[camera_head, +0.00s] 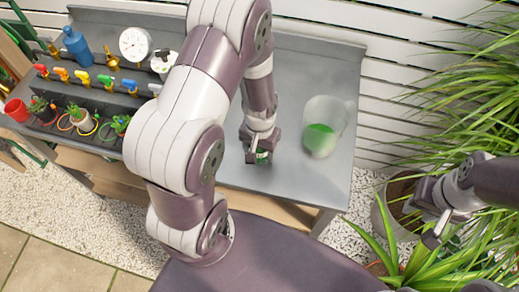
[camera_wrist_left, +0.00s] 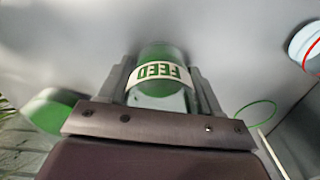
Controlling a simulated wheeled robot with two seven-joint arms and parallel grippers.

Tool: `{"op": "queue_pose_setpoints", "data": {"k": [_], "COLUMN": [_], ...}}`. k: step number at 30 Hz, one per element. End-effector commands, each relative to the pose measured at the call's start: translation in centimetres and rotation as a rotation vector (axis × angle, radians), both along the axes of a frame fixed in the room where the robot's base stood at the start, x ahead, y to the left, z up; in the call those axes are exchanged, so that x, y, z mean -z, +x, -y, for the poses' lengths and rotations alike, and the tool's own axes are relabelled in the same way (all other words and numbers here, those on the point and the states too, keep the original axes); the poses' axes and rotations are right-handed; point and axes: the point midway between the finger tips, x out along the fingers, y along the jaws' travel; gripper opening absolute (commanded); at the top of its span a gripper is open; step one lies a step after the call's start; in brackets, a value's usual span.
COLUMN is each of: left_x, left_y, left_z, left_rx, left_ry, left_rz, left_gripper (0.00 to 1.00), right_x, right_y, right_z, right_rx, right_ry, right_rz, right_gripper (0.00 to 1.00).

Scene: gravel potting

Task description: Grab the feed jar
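The feed jar (camera_wrist_left: 160,55) is a green jar with a white band reading FEED, upside down in the left wrist view. It sits between the two fingers of my left gripper (camera_wrist_left: 164,80), which lie close against its sides. In the head view my left gripper (camera_head: 258,150) is low over the grey bench top, with a small green part of the feed jar (camera_head: 262,158) showing between its fingers. The rest of the jar is hidden there. My right gripper (camera_head: 428,222) is open and empty at the right, beside the plants.
A translucent container with green contents (camera_head: 325,127) stands just right of my left gripper on the grey bench (camera_head: 300,180). Coloured taps, a blue bottle (camera_head: 77,46), a round dial (camera_head: 135,44) and small potted plants crowd the bench's left. Grassy plants (camera_head: 470,90) fill the right.

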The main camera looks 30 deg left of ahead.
Motion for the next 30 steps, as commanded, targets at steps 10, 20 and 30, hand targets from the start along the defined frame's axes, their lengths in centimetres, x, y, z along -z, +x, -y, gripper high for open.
{"op": "queue_pose_setpoints", "data": {"k": [10, 20, 30], "left_x": [-0.3, -2.9, -5.8], "left_y": [0.1, 0.1, -0.6], "left_z": [0.0, 0.0, 2.8], "left_rx": [0.0, 0.0, 0.005], "left_ry": [0.0, 0.0, 0.0], "left_rz": [0.002, 0.004, 0.002], "left_gripper": [0.25, 0.25, 0.25], "right_x": [0.0, -0.1, 0.0], "right_y": [0.0, 0.0, 0.0], "right_z": [0.0, 0.0, 0.0], "right_rx": [0.0, 0.0, 0.0], "right_ry": [0.0, 0.0, 0.0], "right_rz": [0.0, 0.0, 0.0], "right_gripper": [0.35, 0.35, 0.35]}}
